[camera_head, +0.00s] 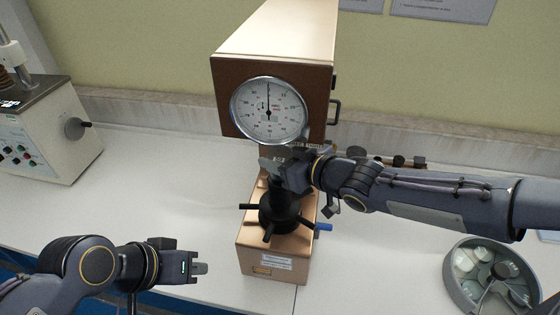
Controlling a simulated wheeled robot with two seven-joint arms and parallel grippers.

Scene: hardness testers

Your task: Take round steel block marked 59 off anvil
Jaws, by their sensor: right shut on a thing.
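A hardness tester (273,40) with a round dial (269,110) stands in the middle of the bench. My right gripper (278,165) reaches in from the right, below the dial and just above the black spoked handwheel (280,210). It is shut at the anvil area, on the round steel block. The gripper hides the block and the anvil top, so I cannot read the mark or tell whether the block touches the anvil. My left gripper (199,268) is at the lower left, away from the tester, with nothing visible in it; its finger gap cannot be made out.
Another machine (50,135) with a side knob stands at the left. Small dark items lie behind my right arm. The white bench (165,190) left of the tester is clear.

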